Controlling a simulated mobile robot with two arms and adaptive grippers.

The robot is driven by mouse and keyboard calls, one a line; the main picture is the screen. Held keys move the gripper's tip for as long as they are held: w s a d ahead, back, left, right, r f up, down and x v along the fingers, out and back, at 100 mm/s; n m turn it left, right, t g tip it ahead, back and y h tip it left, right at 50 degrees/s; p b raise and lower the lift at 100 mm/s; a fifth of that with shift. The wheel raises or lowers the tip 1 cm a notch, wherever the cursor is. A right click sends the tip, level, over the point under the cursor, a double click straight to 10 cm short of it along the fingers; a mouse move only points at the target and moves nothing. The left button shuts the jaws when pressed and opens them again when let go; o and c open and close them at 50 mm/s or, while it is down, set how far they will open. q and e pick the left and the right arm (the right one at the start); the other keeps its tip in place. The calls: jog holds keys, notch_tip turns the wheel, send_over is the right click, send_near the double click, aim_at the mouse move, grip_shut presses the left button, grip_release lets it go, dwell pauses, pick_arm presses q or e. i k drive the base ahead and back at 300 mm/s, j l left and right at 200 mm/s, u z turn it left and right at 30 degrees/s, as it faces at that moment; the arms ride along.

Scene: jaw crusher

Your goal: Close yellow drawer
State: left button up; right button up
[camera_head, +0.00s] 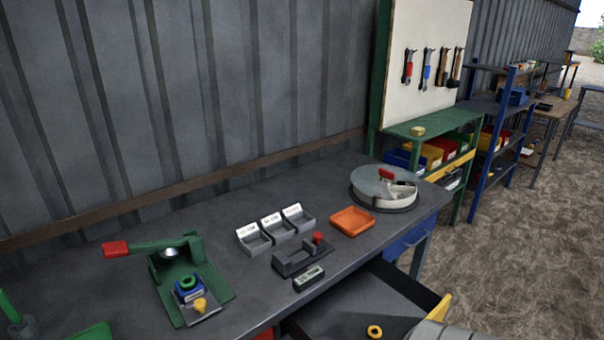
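The yellow drawer (355,303) is pulled out from under the dark workbench, at the bottom of the head view. Its inside is dark grey, and part of its yellow front (441,309) shows at the right end. A small yellow ring (374,331) lies inside it. The drawer's near part is cut off by the frame edge. A grey rounded shape at the bottom edge partly covers the yellow front; it may be part of my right arm, but no fingers show. My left gripper is not in view.
The workbench (120,240) holds a green press (185,260), grey labelled bins (275,228), an orange tray (352,222) and a round grey device (384,190). A blue drawer (408,240) beneath its right end looks shut. Brown floor (520,260) lies free at right.

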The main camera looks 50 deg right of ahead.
aim_at(379, 293)
jog(key=l+z, duration=0.1)
jog(key=z, duration=2.35)
jog(key=l, duration=0.1)
